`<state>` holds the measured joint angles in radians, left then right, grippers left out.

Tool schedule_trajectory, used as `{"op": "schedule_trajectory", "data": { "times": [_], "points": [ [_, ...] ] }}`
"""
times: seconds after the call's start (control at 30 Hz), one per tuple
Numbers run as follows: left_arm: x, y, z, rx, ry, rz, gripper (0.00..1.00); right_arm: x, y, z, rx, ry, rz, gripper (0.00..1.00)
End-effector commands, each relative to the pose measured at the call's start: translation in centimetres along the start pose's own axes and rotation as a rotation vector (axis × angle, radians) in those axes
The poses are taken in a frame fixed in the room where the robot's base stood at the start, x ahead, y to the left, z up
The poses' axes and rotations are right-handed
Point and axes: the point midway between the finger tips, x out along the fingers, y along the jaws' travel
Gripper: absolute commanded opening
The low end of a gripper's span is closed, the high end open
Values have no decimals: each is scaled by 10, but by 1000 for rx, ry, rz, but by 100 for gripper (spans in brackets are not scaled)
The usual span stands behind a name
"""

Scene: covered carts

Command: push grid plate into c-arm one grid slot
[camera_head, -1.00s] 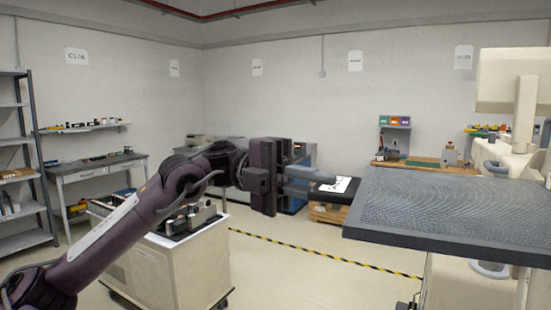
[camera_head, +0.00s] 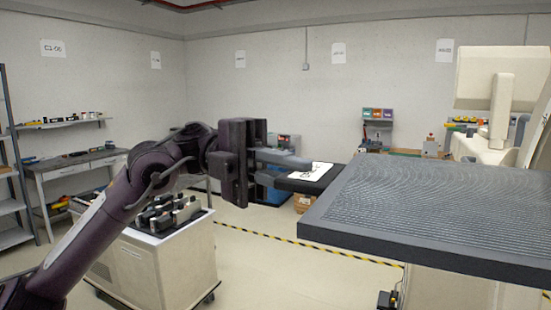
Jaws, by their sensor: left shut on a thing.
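My left gripper (camera_head: 288,160) reaches in from the left. Its grey fingers are shut on a flat dark plate (camera_head: 292,183) with a white marked sheet (camera_head: 310,172) on top, which I take for the grid plate. The plate is held about level. Its right end meets the far left edge of a large grey ridged slab in the picture; I cannot tell whether they touch. The cream machine at the right (camera_head: 500,80) looks like the C-arm. Its grid slot cannot be made out. My right gripper is not in view.
The grey ridged slab (camera_head: 440,205) fills the lower right. A cream cart (camera_head: 165,265) with dark items on top stands below my left arm. Desks and shelves line the walls. Open floor with a yellow-black stripe (camera_head: 270,238) lies between cart and slab.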

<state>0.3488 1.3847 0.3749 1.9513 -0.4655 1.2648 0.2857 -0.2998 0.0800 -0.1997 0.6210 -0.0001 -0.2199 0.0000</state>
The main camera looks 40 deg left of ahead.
Motion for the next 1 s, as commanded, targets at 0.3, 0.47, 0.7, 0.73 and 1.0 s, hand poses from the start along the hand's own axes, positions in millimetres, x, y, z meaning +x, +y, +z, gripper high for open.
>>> {"op": "schedule_trajectory", "data": {
  "times": [0.3,0.47,0.7,0.73,1.0],
  "points": [
    [8,0,2,5,2,-5,0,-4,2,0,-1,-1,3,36],
    [8,0,2,5,2,-5,0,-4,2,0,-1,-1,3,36],
    [8,0,2,5,1,-4,0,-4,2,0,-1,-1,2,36],
    [8,0,2,5,1,-4,0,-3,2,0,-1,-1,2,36],
    [8,0,2,4,1,-4,0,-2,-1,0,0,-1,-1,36]
  ]
}}
